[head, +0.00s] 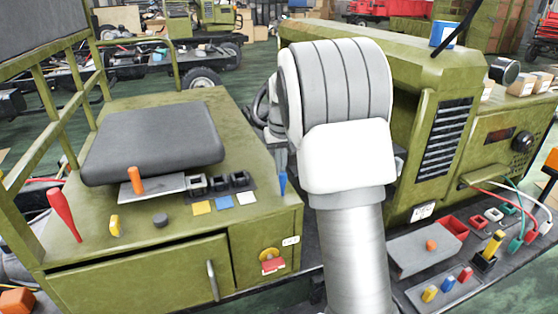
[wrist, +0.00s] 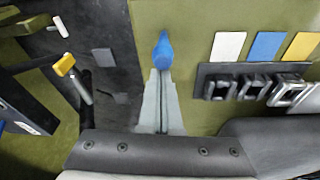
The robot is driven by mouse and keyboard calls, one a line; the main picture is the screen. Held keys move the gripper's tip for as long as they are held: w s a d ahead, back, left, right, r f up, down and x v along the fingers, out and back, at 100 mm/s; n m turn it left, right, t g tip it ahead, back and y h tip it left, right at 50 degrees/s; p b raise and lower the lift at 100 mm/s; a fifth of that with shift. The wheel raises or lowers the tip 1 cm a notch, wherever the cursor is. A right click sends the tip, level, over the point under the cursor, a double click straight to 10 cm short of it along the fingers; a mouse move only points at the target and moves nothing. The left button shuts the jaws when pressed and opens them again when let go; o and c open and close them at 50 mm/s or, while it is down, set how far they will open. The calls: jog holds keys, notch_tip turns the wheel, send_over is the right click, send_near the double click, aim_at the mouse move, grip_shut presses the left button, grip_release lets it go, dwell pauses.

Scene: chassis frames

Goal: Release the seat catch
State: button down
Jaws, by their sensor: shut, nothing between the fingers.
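The black seat cushion (head: 153,142) rests on the olive green box of the vehicle. No part is labelled as the seat catch, so I cannot tell which one it is. A blue handle (head: 283,183) stands at the right edge of the box top. An orange knob (head: 136,178) stands on a grey plate in front of the cushion, and a red lever (head: 64,214) at the front left. In the wrist view my gripper (wrist: 161,74) is shut and empty, its fingertips at the blue handle (wrist: 162,50). Whether they touch it is unclear.
A row of dark switches (wrist: 250,88) and coloured tiles (wrist: 266,46) lie beside the gripper. The green hood (head: 420,70) rises to the right. A lower deck with a grey box (head: 425,250), plugs and cables lies at front right.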

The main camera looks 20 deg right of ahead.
aim_at(286, 177)
jog(key=shift+s, duration=0.3)
jog(key=shift+s+b, duration=0.15)
jog(key=shift+b, duration=0.6)
jog(key=shift+t, duration=0.3)
jog(key=shift+s+b, duration=0.1)
jog(key=shift+b, duration=0.25)
jog(key=shift+s+t+b, duration=0.25)
jog(key=shift+t+b, duration=0.15)
jog(key=shift+b, duration=0.55)
jog(key=s+t+b, duration=0.1)
jog(key=b, duration=0.3)
jog(key=s+t+b, duration=0.1)
jog(key=t+b, duration=0.1)
jog(key=b, duration=0.3)
jog(key=shift+s+f, duration=0.2)
jog(key=shift+f, duration=0.15)
jog(key=s+t+b, duration=0.1)
jog(key=t+b, duration=0.1)
jog(key=b, duration=0.6)
jog(key=shift+s+r+t, duration=0.1)
jog(key=shift+s+t, duration=0.3)
jog(key=shift+b, duration=0.4)
